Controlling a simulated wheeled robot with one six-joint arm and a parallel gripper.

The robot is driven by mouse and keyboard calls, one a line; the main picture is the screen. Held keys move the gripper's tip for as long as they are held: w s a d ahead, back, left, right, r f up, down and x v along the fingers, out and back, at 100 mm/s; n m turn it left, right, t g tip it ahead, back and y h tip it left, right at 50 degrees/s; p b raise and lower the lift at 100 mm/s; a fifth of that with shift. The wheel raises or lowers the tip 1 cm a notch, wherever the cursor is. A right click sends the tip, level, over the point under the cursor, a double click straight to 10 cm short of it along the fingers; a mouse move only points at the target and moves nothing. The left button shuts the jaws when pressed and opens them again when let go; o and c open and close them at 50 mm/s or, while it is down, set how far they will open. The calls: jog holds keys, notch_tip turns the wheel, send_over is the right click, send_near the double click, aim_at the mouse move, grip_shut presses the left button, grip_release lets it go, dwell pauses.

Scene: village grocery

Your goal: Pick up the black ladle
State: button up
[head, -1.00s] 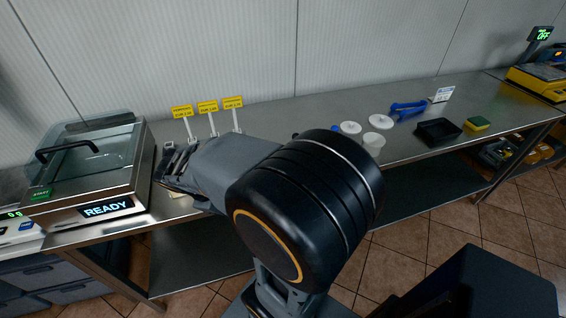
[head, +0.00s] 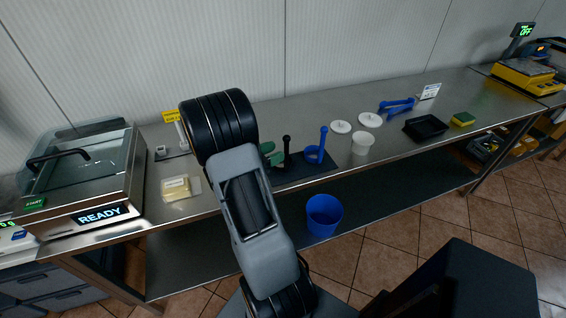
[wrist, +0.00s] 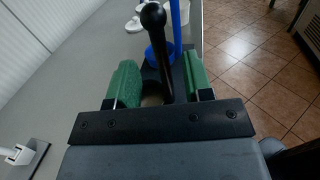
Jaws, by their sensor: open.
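The black ladle (head: 286,151) stands with its handle upright on a dark mat (head: 296,173) on the steel counter. In the wrist view its round-ended handle (wrist: 160,45) rises between the two green finger pads. My gripper (head: 273,154) is open right beside the ladle in the head view; it also shows in the wrist view (wrist: 160,84). The pads stand apart on either side of the handle, with gaps visible. The ladle's bowl is hidden in both views.
A blue ladle (head: 319,150) stands close to the right of the black one. A white tub (head: 362,143), white lids (head: 341,127) and a black tray (head: 425,127) sit farther right. A blue bin (head: 324,215) is below the counter's front. A sealing machine (head: 85,180) stands left.

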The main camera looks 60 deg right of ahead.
aim_at(285, 148)
jog(key=p+x, duration=0.1)
jog(key=x, duration=0.6)
jog(key=shift+s+r+p, duration=0.1)
jog(key=shift+p, duration=0.2)
grip_shut()
